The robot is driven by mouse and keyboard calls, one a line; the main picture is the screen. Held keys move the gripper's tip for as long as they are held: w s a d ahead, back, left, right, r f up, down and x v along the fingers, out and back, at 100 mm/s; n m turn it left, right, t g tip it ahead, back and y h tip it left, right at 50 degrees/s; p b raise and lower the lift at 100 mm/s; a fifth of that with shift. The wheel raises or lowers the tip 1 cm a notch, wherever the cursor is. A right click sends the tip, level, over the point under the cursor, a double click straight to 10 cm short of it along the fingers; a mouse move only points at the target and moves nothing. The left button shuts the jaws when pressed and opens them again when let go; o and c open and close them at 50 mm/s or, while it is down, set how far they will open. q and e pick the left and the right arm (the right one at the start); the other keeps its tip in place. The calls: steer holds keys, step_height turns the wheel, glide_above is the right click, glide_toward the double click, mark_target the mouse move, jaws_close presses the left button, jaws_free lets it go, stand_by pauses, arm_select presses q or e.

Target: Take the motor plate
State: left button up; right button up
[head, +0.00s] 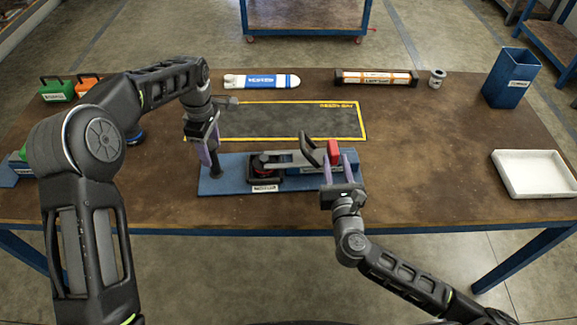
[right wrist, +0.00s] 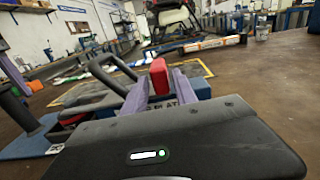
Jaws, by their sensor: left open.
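A blue fixture base (head: 232,184) lies near the table's front edge. On it sit a black block with a red part (head: 264,170), a grey clamp arm with a black loop handle (head: 308,150), a red block (head: 333,152), and a blue block (head: 302,171) with a partly hidden label. I cannot tell which part is the motor plate. My right gripper (head: 337,168) has its purple fingers apart at the red block, which also shows between them in the right wrist view (right wrist: 159,77); contact is unclear. My left gripper (head: 209,155) is open, above the base's left end by a dark post.
Behind the fixture lies a dark mat (head: 290,122) with a yellow border. Further back are a blue-and-white pack (head: 260,81), a long labelled box (head: 376,78) and a small can (head: 437,78). A blue bin (head: 511,80) and a white tray (head: 534,174) stand right, with bare table between.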

mark_target(213, 160)
arm_select(q)
step_height(213, 160, down, 5)
steer(key=shift+r, duration=0.1)
arm_select(e)
steer(key=w, duration=0.4)
steer(key=shift+w, duration=0.4)
arm_select(q)
steer(key=shift+c, duration=0.5)
arm_select(e)
steer(key=shift+c, duration=0.5)
arm_select(q)
steer(key=c, duration=0.6)
arm_select(e)
steer(key=c, duration=0.6)
arm_select(q)
jaws_close()
arm_select(e)
jaws_close()
